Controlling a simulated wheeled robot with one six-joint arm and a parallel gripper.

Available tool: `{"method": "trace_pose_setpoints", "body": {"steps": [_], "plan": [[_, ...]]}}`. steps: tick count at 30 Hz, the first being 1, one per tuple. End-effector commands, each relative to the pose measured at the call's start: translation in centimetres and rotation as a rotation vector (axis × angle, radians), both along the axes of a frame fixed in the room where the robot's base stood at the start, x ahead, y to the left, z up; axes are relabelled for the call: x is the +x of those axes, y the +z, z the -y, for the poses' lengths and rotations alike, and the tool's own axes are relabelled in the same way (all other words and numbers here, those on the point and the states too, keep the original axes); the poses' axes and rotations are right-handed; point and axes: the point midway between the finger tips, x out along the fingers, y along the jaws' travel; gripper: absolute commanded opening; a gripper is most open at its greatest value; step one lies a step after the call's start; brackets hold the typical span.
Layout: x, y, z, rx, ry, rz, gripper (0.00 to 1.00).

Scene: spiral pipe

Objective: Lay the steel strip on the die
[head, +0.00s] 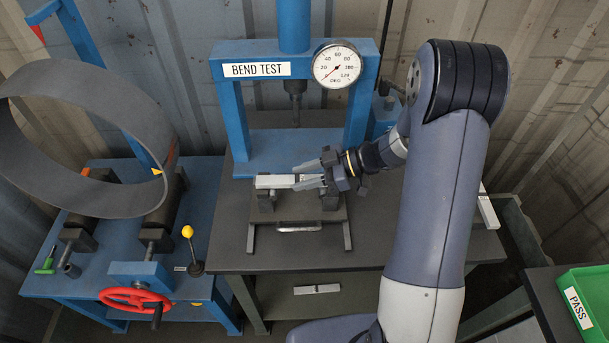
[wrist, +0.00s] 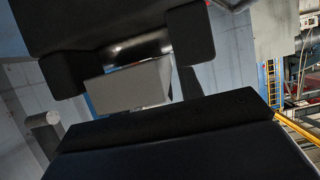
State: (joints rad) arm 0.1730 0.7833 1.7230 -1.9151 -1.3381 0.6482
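The steel strip (head: 274,182) is a pale grey bar lying level across the two dark supports of the die (head: 266,203). Its right part is partly hidden by my gripper. My gripper (head: 308,175) reaches in from the right at the strip's right part. Its two fingers are spread, one behind the strip and one in front, with a gap showing behind the strip. In the wrist view a pale grey block (wrist: 132,84), seemingly the strip, shows between dark pads. I cannot tell there whether they touch it.
The blue bend-test press (head: 225,120) stands behind the die, its plunger (head: 295,88) raised above, its dial (head: 337,64) at right. A blue roller bench (head: 120,255) with a large grey ring (head: 150,130) is at left. A green PASS bin (head: 588,300) is at lower right.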

Motion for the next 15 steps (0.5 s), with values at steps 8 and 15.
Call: {"method": "trace_pose_setpoints", "body": {"steps": [8,15], "plan": [[-0.02,-0.07,0.01,-0.001,0.0,-0.001,0.53],[-0.01,0.01,0.53,-0.003,-0.001,-0.001,0.53]]}}
